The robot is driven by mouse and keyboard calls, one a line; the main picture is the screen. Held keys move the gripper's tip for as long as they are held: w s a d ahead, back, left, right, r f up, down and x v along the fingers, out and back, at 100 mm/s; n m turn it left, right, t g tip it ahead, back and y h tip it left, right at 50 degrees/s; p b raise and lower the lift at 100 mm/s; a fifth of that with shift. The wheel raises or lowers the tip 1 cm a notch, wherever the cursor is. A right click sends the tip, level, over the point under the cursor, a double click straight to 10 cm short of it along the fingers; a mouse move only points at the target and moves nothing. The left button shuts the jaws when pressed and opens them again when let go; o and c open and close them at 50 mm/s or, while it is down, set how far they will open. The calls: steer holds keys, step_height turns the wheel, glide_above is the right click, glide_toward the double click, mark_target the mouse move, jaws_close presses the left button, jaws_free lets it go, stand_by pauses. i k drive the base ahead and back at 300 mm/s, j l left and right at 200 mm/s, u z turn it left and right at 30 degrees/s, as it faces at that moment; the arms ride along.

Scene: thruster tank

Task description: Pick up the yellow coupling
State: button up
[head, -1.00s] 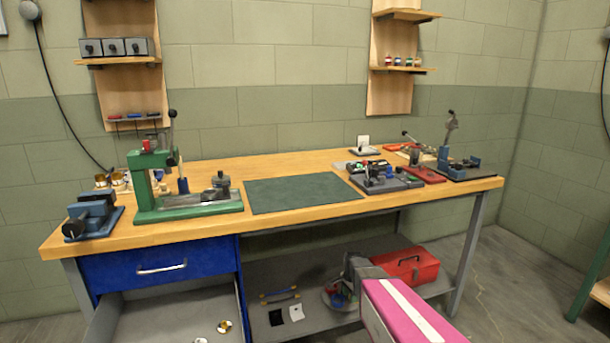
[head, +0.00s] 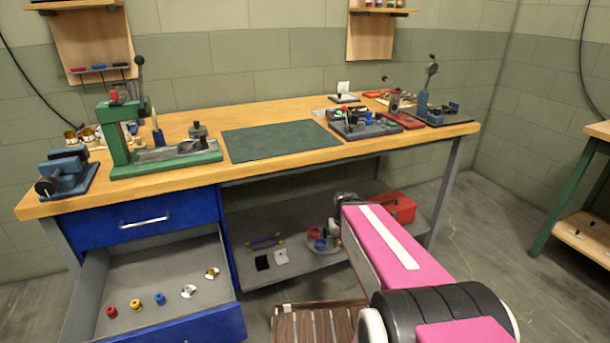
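A small yellow coupling (head: 135,304) stands in the open lower drawer (head: 180,335) at the lower left of the head view. It is between a red coupling (head: 111,312) and a blue coupling (head: 160,299), apart from both. My pink arm reaches in from the lower right, well to the right of the drawer. The fingers of my gripper do not show; the far end of the arm hides what is beyond it.
The workbench (head: 300,165) carries a green press (head: 165,160), a blue vise (head: 66,175) and a green mat. A red toolbox (head: 399,207) sits on the lower shelf. A slatted wooden item (head: 315,322) is at bottom centre.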

mark_target(136, 306)
steer(key=k+j+u, duration=0.65)
steer(key=j, duration=0.15)
steer(key=k+j+u, duration=0.15)
steer(key=j, duration=0.2)
steer(key=k+j+u, duration=0.2)
steer(key=j, duration=0.15)
steer(key=i+j+z, duration=0.1)
steer(key=z, duration=1.3)
steer(key=u, duration=1.5)
